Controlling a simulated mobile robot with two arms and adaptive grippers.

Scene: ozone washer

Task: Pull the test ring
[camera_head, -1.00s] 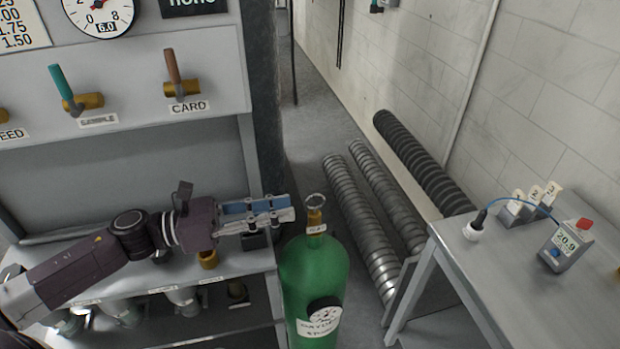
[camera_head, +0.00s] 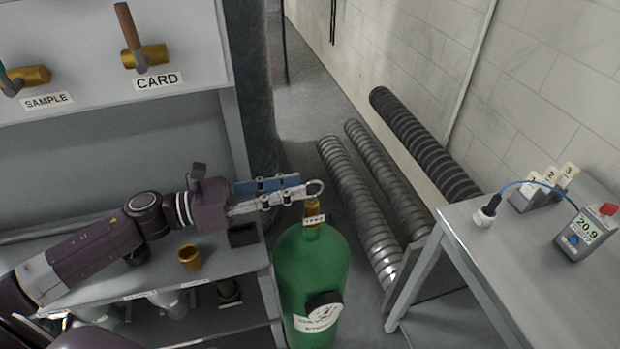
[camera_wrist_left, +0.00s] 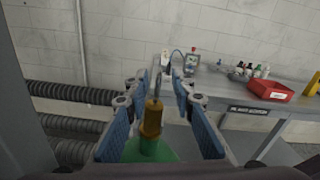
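The test ring (camera_head: 315,188) is a small metal ring standing on the brass neck (camera_head: 312,212) of a green cylinder (camera_head: 312,268), with a small label below it. In the left wrist view the ring (camera_wrist_left: 157,94) shows nearly edge-on above the brass neck (camera_wrist_left: 152,118). My left gripper (camera_head: 303,190) reaches level to the ring, its tips overlapping the ring's left side in the head view. In the left wrist view my left gripper (camera_wrist_left: 160,100) is open, with blue-padded fingers apart on both sides of the ring. Contact cannot be told. My right gripper is not in view.
A grey shelf unit (camera_head: 120,120) with brass valves stands at left. A brass cup (camera_head: 190,257) sits on its shelf under my arm. A table (camera_head: 475,240) at right holds a meter (camera_head: 586,238). Ribbed cylinders (camera_head: 360,215) lie behind the green one.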

